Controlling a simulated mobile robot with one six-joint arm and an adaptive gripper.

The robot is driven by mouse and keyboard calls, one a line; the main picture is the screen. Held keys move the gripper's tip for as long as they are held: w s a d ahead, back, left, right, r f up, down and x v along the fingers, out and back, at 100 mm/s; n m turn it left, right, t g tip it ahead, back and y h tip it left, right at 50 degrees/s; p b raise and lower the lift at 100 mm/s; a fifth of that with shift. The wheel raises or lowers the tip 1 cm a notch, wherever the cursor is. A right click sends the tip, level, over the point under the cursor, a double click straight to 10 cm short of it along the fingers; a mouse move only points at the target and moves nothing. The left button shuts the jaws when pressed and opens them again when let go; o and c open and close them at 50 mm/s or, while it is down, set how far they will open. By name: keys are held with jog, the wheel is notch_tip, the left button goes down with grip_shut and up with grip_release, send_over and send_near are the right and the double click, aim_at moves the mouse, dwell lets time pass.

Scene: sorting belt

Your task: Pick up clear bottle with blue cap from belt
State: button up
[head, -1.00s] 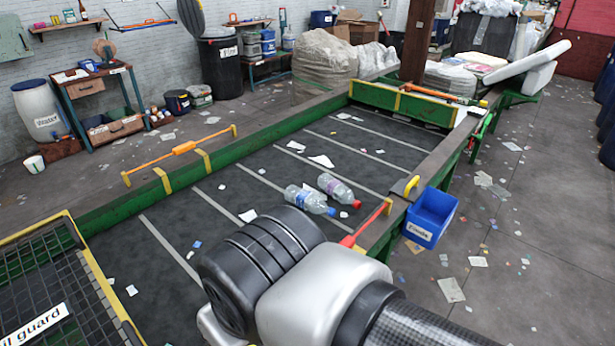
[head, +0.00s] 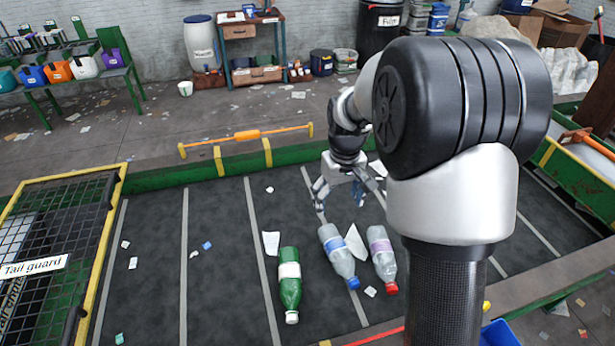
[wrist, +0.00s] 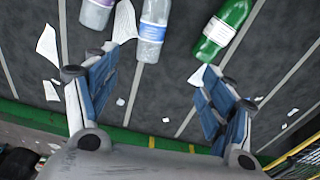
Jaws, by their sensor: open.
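The clear bottle with the blue cap (head: 337,252) lies on the dark belt (head: 220,230), its cap toward the near side. It also shows in the wrist view (wrist: 152,30), at the top between the fingers, its cap out of frame. A clear bottle with a red cap (head: 381,252) lies close to its right, and a green bottle with a white cap (head: 289,280) lies to its left. My gripper (head: 340,204) is open and empty, above the belt just beyond the blue-capped bottle's far end. In the wrist view my gripper (wrist: 155,85) has its fingers wide apart.
Paper scraps lie on the belt, one (head: 355,243) between the two clear bottles. Green side rails (head: 150,180) and an orange bar (head: 245,135) edge the far side. A mesh tail guard (head: 60,240) stands at left. A blue bin (head: 498,334) is at the near edge.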

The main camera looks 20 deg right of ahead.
send_over(336, 242)
notch_tip(336, 242, down, 8)
jog(key=shift+g, duration=0.4)
jog(key=f, duration=0.6)
jog(key=f+b, duration=0.1)
jog(key=f, duration=0.4)
jog(key=shift+w+d+f, duration=0.1)
jog(key=shift+d+f, duration=0.1)
jog(key=shift+f, duration=0.15)
jog(key=shift+a+f+b, duration=0.2)
jog(key=shift+f+b, duration=0.45)
jog(key=shift+f, duration=2.25)
jog(key=shift+c, duration=0.2)
jog(key=c, duration=0.9)
jog(key=shift+r, duration=0.1)
